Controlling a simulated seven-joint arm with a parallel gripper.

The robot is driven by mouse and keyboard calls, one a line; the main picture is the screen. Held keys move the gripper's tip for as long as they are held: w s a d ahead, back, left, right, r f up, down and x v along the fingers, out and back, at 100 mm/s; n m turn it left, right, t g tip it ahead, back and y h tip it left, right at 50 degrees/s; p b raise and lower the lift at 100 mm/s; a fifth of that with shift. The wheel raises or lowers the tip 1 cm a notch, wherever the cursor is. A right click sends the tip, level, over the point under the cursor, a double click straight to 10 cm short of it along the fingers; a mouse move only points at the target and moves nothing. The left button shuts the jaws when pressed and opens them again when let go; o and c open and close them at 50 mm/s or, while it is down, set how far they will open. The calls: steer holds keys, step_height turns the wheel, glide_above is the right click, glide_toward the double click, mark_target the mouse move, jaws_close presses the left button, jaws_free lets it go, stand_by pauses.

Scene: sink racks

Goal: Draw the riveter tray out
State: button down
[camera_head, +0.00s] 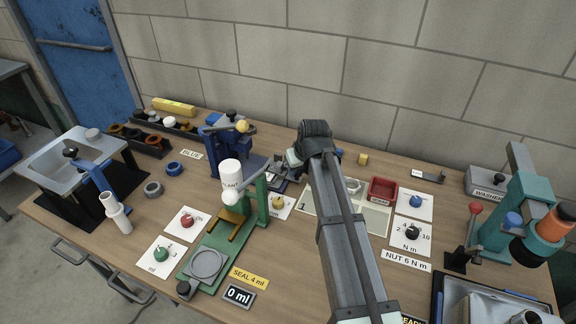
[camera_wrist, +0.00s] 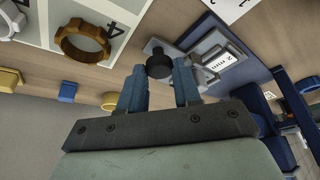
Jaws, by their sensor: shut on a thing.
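The blue riveter (camera_head: 232,130) stands at the back of the bench, left of my arm.
A white sectioned tray (camera_head: 376,219) with a red bin (camera_head: 382,190) lies right of the riveter. A green press (camera_head: 215,255) stands in front. A yellow block (camera_head: 363,159) lies behind.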

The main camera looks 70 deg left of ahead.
steer(key=shift+w+d, duration=0.2)
steer(key=shift+d, duration=0.05)
steer(key=c, duration=1.1)
jaws_free()
steer(key=shift+c, duration=0.2)
steer(key=o, duration=0.4)
steer(key=shift+c, duration=0.2)
steer(key=shift+s+r, duration=0.1)
steer(key=v, duration=1.3)
steer(key=shift+r, duration=0.3)
